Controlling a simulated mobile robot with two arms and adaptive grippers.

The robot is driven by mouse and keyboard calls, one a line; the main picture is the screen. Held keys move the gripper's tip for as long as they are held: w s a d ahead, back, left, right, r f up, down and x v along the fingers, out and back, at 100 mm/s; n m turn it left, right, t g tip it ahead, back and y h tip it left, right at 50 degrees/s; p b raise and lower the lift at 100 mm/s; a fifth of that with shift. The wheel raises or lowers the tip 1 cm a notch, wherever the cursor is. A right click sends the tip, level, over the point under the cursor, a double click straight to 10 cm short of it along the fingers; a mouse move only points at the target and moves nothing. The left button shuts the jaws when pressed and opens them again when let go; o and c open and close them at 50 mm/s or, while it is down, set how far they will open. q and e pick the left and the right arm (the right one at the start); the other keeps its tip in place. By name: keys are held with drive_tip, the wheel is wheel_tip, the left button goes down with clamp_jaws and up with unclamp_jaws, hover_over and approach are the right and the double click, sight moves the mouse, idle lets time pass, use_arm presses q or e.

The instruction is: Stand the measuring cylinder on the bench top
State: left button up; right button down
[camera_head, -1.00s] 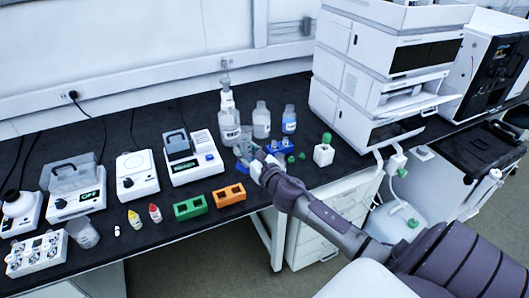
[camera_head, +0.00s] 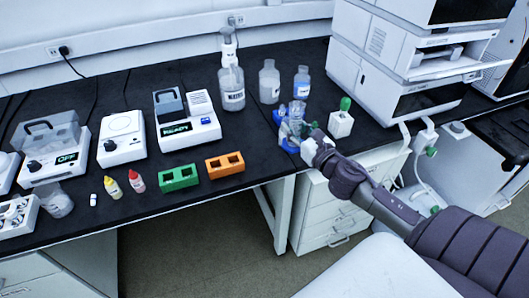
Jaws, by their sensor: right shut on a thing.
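My right gripper (camera_head: 297,130) reaches over the front part of the black bench top (camera_head: 265,97), from the lower right of the head view. It is shut on a small clear, upright-looking thing (camera_head: 296,112), which appears to be the measuring cylinder. The fingers hide much of it, so I cannot tell whether its base touches the bench. Blue parts (camera_head: 289,146) show just below the fingers; I cannot tell whether they belong to the cylinder or to a rack. My left gripper is out of view.
Orange (camera_head: 225,165) and green (camera_head: 180,178) racks stand left, near the front edge.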

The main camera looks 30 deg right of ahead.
drive_tip(key=w+a+f, duration=0.1)
drive_tip(key=w+f, duration=0.2)
drive_tip(key=w+a+f+b, duration=0.1)
drive_tip(key=w+a+f, duration=0.1)
drive_tip(key=w+f, duration=0.1)
drive_tip(key=w+a+f+b, duration=0.1)
drive_tip(key=w+f, duration=0.2)
drive_tip(key=shift+w+a+f, duration=0.25)
drive_tip(key=shift+a+f, duration=0.05)
drive_tip(key=shift+f, duration=0.25)
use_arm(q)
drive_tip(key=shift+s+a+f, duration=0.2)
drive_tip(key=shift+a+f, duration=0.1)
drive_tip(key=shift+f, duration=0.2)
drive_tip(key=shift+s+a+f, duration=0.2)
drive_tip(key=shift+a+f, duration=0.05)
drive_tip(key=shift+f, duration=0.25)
use_arm(e)
drive_tip(key=shift+f, duration=0.1)
drive_tip(key=c, duration=0.7)
unclamp_jaws()
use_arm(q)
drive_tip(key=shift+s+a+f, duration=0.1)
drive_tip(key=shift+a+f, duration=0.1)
